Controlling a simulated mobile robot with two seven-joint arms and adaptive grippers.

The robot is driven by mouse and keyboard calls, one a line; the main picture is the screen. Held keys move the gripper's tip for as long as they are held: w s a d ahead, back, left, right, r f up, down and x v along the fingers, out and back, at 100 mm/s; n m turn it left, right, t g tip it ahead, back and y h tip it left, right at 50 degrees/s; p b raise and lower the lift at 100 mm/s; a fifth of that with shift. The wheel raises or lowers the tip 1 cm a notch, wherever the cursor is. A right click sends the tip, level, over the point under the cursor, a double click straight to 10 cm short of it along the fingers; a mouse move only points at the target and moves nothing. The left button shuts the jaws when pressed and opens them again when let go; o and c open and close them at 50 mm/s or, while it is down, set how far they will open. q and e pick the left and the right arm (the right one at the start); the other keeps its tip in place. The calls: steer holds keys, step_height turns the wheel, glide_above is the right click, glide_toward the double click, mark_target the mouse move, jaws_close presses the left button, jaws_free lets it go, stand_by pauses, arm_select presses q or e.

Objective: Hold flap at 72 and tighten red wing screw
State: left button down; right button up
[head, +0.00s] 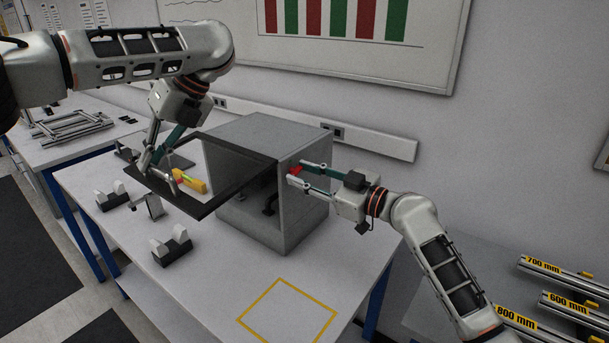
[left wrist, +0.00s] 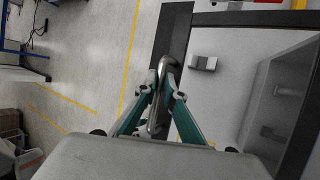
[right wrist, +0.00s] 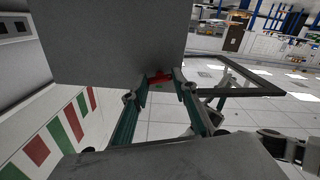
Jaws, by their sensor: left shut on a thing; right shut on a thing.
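The dark-framed flap (head: 237,190) with a clear pane stands raised, jutting out from the front of the grey box (head: 305,215). My left gripper (head: 153,163) is at the flap's outer edge. In the left wrist view its fingers are shut on the metal handle (left wrist: 161,92) beside the dark frame (left wrist: 172,45). My right gripper (head: 296,173) is at the box's right side, shut on the red wing screw (head: 295,170). The screw also shows between the fingertips in the right wrist view (right wrist: 159,77).
Grey-and-white holders (head: 171,247) stand on the table (head: 215,290) left of the box. A yellow outlined square (head: 287,313) at the front is empty. Labelled rails (head: 560,270) lie at the right; a metal frame (head: 72,128) lies on the far-left table.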

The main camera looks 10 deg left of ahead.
steer(key=m, duration=2.1)
steer(key=shift+w+d, duration=0.1)
steer(key=shift+m, duration=0.4)
steer(key=o, duration=1.1)
